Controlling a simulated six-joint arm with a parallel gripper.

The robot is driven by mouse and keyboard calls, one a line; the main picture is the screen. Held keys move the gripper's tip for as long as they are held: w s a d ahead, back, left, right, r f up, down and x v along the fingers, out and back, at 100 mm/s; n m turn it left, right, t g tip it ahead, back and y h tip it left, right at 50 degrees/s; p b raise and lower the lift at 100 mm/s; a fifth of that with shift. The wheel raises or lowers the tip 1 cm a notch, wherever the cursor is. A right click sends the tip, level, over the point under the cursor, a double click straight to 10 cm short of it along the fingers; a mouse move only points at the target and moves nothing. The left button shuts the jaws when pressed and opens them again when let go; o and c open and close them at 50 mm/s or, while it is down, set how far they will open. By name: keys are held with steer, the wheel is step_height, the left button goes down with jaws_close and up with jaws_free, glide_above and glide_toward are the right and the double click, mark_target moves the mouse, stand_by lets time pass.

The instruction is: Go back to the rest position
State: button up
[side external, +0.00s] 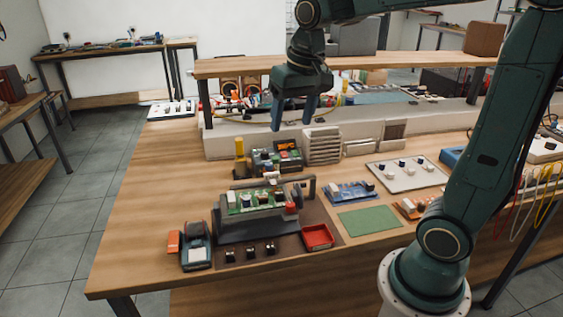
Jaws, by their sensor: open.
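My gripper (292,114) hangs in the air over the back part of the wooden workbench, pointing down. Its two blue fingers are apart, with nothing between them. It is in front of the raised shelf and above the row of boxes. My arm rises from its white round base at the bench's right front, and part of it runs out of the top of the picture.
Below stand a grey fixture with a green circuit board (252,199), a red tray (318,237) and a dark handheld device (196,246). A wooden shelf (400,62) spans the back. A green mat (369,220) lies bare. The bench's left side is clear.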

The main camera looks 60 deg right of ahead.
steer(key=s+a+f+n+t, duration=0.1)
steer(key=s+a+n, duration=0.1)
steer(key=s, duration=0.5)
steer(key=s+a+f+n+t, duration=0.1)
steer(key=s+a+n+t, duration=0.1)
steer(key=s, duration=0.6)
steer(key=shift+a+n, duration=0.5)
steer(key=shift+a, duration=0.3)
